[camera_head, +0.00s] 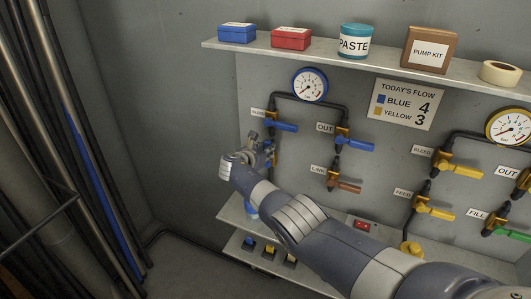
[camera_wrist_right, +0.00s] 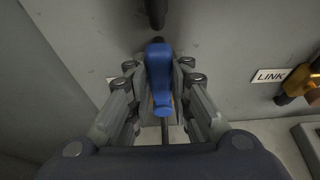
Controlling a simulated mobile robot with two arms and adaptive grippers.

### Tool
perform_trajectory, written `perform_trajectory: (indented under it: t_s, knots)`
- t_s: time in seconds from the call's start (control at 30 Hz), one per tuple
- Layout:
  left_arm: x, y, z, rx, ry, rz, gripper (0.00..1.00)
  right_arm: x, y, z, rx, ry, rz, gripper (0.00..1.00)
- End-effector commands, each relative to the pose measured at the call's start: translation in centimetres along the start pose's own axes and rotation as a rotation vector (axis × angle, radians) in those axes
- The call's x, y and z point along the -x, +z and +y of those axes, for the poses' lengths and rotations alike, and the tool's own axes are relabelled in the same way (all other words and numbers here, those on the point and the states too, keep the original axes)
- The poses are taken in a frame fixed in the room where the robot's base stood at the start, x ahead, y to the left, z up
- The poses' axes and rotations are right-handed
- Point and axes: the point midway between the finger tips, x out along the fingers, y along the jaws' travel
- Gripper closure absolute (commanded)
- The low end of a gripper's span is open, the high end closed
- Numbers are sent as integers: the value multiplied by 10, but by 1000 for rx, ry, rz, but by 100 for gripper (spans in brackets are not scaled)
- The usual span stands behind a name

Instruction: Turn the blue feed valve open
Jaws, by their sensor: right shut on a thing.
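The blue feed valve's lever (camera_wrist_right: 160,85) is in the middle of the right wrist view, between the fingers of my right gripper (camera_wrist_right: 158,65). The gripper is shut on it. In that view the lever runs from top to bottom, roughly in line with the dark pipe above it. In the head view my right gripper (camera_head: 268,150) is at the left end of the panel, below the blue bleed valve (camera_head: 281,125). The hand and wrist hide most of the feed valve there, and its label cannot be read. My left gripper is not in view.
Close by are the blue "OUT" valve (camera_head: 357,145) and the brown-handled "LINK" valve (camera_head: 345,185). Yellow-handled valves (camera_head: 435,211) are on the right. A shelf (camera_head: 360,60) with boxes is above; a lower shelf (camera_head: 232,209) is under my arm.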

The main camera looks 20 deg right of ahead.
Motion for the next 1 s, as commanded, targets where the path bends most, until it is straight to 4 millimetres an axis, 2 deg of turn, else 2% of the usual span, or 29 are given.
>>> perform_trajectory:
  t_s: [0.03, 0.4, 0.43, 0.5, 1.0]
  knots:
    - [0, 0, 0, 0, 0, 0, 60, -1, 5, 0, 5, -1, -9, 100]
    - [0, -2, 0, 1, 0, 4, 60, -1, 5, 0, 8, -1, -9, 100]
    - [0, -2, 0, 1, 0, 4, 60, -1, 6, 0, 8, -1, -9, 76]
    - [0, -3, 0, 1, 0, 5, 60, -1, 5, 0, 7, -1, -8, 60]
    - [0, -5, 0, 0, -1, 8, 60, 3, 1, 2, 5, 0, -3, 60]
